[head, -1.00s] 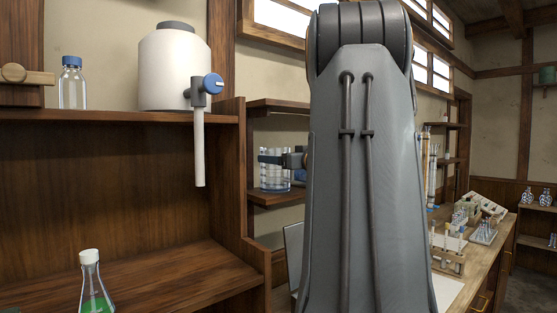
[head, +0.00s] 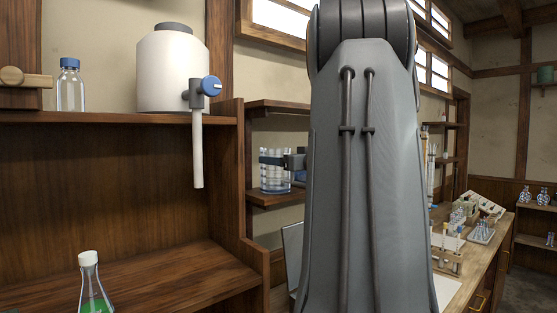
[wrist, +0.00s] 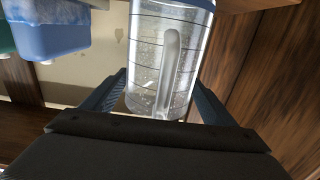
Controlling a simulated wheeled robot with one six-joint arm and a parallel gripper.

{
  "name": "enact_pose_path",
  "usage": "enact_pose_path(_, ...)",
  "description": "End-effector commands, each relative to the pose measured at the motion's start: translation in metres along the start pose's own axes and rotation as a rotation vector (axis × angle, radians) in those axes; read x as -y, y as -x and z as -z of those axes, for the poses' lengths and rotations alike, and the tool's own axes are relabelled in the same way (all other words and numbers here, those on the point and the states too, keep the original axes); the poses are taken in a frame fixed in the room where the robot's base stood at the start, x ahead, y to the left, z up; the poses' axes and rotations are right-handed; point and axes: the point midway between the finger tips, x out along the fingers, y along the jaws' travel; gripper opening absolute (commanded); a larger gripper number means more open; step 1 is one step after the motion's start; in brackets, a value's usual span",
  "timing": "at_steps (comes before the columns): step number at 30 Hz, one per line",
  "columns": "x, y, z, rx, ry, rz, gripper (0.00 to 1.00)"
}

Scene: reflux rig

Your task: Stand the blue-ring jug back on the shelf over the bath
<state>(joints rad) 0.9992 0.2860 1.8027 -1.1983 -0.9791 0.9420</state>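The blue-ring jug (wrist: 148,60) is a clear vessel with dark graduation lines and a pale handle (wrist: 171,65) facing me in the wrist view. A bluish band shows at its top, cut by the picture edge. My gripper (wrist: 160,85) has one finger on each side of the jug, both tips against its walls. In the head view my gripper (head: 283,160) is dark blue and partly hidden by my arm. The clear glass (head: 273,183) shows just under it, over the small shelf (head: 272,199). I cannot tell whether its base touches the shelf.
A white tank (head: 168,72) with a blue-handled tap and a blue-capped bottle (head: 71,88) stand on the left shelf. A flask of green liquid (head: 91,285) stands below. A blue container (wrist: 62,35) is close at the upper left in the wrist view. A wooden upright (head: 229,170) borders the small shelf.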

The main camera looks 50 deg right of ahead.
Motion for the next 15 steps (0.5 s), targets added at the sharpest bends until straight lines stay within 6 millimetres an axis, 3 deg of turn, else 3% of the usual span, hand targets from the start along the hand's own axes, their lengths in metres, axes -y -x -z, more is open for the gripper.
enact_pose_path(15,0.000,0.014,0.001,0.000,0.000,-0.001,0.78)
